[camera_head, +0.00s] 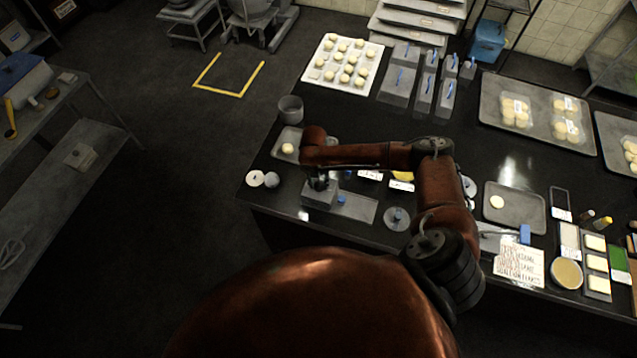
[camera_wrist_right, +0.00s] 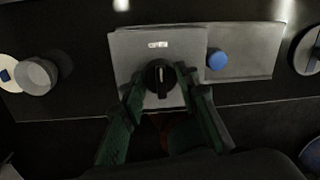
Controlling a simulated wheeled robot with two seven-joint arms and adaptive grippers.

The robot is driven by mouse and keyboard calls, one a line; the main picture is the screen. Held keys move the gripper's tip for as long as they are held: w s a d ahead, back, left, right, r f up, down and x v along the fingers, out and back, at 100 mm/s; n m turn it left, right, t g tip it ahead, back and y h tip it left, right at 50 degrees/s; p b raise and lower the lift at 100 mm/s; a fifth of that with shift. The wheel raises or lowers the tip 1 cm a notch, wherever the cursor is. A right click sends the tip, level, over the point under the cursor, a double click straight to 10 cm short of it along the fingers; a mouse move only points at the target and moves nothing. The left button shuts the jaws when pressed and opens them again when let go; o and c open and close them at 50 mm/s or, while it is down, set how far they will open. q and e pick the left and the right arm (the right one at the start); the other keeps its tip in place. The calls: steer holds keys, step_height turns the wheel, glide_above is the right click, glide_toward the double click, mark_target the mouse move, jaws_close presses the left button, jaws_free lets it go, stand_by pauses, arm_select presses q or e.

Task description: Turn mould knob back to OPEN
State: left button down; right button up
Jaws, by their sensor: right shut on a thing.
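The mould (camera_head: 319,196) is a grey metal block on a flat plate near the front edge of the black table. In the right wrist view, the mould's top (camera_wrist_right: 130,52) carries a small white label and a round black knob (camera_wrist_right: 159,78) with a pale pointer line. My right gripper (camera_head: 319,183) is above the mould, pointing down. In the right wrist view its two green fingers (camera_wrist_right: 158,84) stand on either side of the knob, shut on it. The label's wording is too small to read. My left gripper is not in view.
A blue knob (camera_wrist_right: 216,60) stands on the plate right of the block. A grey cup (camera_wrist_right: 38,76) is to the left. A small tray with dough (camera_head: 288,150) and a grey pot (camera_head: 290,108) stand behind. Round discs (camera_head: 397,219) lie to the right.

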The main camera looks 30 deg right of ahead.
mark_target(317, 185)
steer(key=o, duration=1.2)
steer(key=shift+c, duration=0.2)
step_height(317, 185, up, 12)
steer(key=shift+w+a, duration=0.2)
steer(key=shift+a, duration=0.15)
